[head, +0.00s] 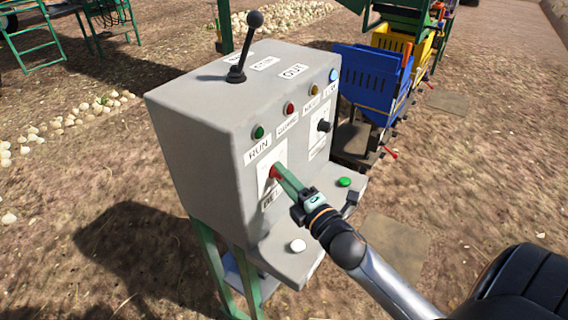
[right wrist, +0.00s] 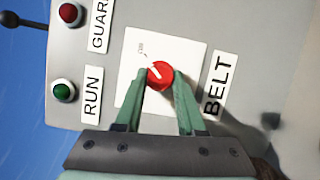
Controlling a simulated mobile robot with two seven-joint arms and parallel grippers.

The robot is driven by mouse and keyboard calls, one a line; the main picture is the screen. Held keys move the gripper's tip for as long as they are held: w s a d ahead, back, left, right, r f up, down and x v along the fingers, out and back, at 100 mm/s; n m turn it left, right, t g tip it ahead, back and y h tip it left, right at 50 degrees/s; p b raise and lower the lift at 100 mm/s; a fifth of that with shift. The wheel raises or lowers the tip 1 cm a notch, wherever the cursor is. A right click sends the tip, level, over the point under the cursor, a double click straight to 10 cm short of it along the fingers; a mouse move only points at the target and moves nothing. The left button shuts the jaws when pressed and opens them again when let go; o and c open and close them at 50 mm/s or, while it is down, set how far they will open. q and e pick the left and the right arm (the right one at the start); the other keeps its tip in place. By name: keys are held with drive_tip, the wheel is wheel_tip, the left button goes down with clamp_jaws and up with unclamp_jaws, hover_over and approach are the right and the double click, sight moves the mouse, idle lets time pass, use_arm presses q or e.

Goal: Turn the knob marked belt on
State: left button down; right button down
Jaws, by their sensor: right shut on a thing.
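The red belt knob (right wrist: 160,74) sits on a white plate on the grey control box (head: 195,115), beside the BELT label (right wrist: 220,87). Its white pointer line slants toward the upper left in the right wrist view; the small plate marks are too small to read. My right gripper (head: 282,180) reaches the box front from the lower right. Its green fingers are shut on the knob, one on each side, and in the head view they partly cover it and the label. My left gripper is not in view.
A black lever (head: 245,45) stands on the box top. Coloured lamps, including a green one (head: 258,132), and a black knob (head: 323,126) are on its front. A ledge below has a green button (head: 344,182) and a white button (head: 298,246). Blue crates (head: 370,78) stand behind.

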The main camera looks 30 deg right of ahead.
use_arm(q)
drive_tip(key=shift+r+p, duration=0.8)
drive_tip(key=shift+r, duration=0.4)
use_arm(e)
drive_tip(key=shift+r+m, duration=0.1)
drive_tip(key=shift+m, duration=0.6)
drive_tip(key=c, duration=0.5)
unclamp_jaws()
drive_tip(key=shift+s, duration=0.1)
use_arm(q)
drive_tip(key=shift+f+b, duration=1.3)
use_arm(e)
drive_tip(key=s, duration=1.2)
drive_tip(key=shift+s, duration=0.15)
